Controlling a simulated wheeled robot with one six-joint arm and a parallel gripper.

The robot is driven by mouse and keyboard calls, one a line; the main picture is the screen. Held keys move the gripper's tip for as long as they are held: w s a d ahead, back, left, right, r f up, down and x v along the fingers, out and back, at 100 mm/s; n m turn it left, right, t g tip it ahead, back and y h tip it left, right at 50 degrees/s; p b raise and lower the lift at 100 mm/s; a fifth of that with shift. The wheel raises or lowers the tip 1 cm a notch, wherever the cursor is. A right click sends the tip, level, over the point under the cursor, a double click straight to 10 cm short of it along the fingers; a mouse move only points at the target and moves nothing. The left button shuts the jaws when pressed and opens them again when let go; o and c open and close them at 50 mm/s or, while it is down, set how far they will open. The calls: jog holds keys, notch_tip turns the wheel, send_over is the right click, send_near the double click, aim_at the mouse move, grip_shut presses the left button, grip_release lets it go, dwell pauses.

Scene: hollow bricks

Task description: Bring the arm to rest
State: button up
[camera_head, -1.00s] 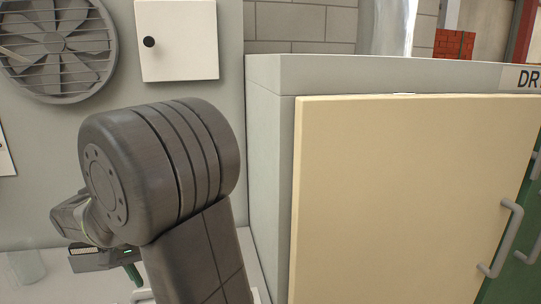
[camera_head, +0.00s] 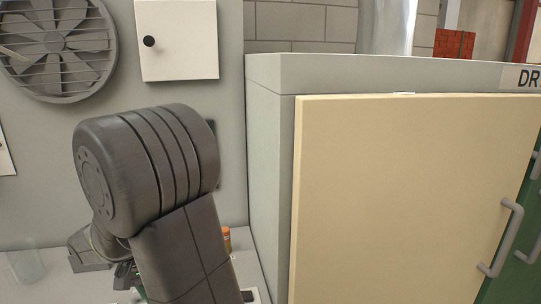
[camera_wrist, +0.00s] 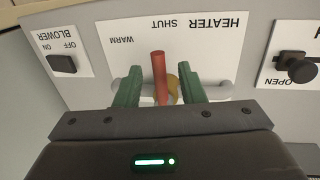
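My arm (camera_head: 150,165) is raised and bent in the left half of the head view, in front of the grey wall and bench. My gripper (camera_wrist: 159,88) shows in the wrist view with two green fingers spread apart. The fingers appear empty. A red lever (camera_wrist: 159,72) on the heater panel appears between them, with a visible gap on each side. The wrist view shows the panel upside down. In the head view the gripper end is low on the left and mostly hidden behind my arm.
A grey cabinet with a cream door (camera_head: 400,190) stands close on the right. A fan (camera_head: 58,45) and a white box (camera_head: 177,40) are on the wall. A glass (camera_head: 26,264) and an orange jar (camera_head: 227,238) stand on the bench. A blower switch (camera_wrist: 62,63) and a black knob (camera_wrist: 298,68) flank the heater panel.

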jog(key=shift+d+f, duration=0.2)
jog(key=shift+f, duration=0.25)
jog(key=shift+w+d+r+n, duration=0.1)
jog(key=shift+d+n, duration=0.3)
jog(key=shift+n, duration=0.6)
